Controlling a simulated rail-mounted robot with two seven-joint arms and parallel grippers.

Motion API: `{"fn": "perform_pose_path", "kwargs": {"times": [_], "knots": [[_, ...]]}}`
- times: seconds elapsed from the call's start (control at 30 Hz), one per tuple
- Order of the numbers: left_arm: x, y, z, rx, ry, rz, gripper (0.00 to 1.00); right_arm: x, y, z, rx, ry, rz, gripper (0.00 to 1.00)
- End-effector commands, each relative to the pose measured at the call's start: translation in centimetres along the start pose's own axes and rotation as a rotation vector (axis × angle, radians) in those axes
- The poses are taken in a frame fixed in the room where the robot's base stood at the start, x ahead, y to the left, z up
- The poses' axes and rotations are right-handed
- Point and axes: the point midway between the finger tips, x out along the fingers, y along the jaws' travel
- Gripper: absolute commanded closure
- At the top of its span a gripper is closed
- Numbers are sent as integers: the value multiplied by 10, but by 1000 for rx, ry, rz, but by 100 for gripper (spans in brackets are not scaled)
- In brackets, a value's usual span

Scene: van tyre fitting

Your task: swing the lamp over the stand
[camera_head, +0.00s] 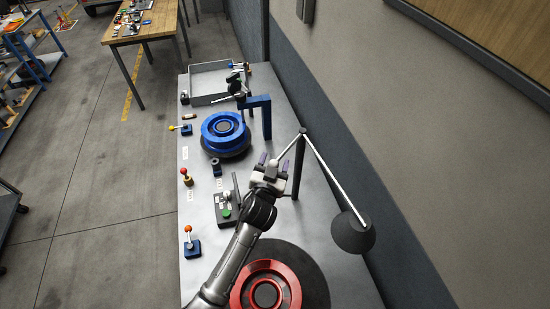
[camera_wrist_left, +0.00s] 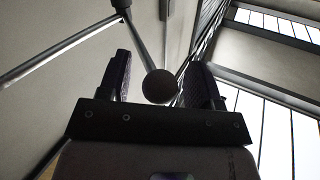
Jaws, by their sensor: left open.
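The lamp stands at the wall side of the bench, with a dark post (camera_head: 297,168), a pale swing arm (camera_head: 335,182) and a dark shade (camera_head: 353,235) at lower right. A shorter rod runs from the post top down toward my left gripper (camera_head: 268,170). In the left wrist view a round ball knob (camera_wrist_left: 160,86) on a rod shows between my open left fingers (camera_wrist_left: 160,82); I cannot tell if they touch it. The blue wheel stand (camera_head: 225,133) is beyond my gripper, and a red one (camera_head: 266,290) is at the near end, under the shade's left. My right gripper is not in view.
Small levers with yellow (camera_head: 172,128), red (camera_head: 184,171) and orange (camera_head: 188,229) knobs line the bench's left edge. A black control box (camera_head: 226,212) lies beside my left arm. A blue bracket (camera_head: 266,116) and a grey tray (camera_head: 210,84) stand beyond. The wall is close on the right.

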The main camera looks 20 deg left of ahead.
Motion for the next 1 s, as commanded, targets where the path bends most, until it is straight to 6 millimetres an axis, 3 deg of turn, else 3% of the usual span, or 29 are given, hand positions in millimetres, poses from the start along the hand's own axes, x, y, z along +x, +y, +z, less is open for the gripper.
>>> {"fn": "perform_pose_path", "kwargs": {"times": [0.2,0.53,1.0], "knots": [[11,0,0,2,0,0,42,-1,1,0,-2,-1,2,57],[12,0,0,1,0,0,43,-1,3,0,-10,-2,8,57],[12,-1,0,1,0,-1,88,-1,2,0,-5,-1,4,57]]}}
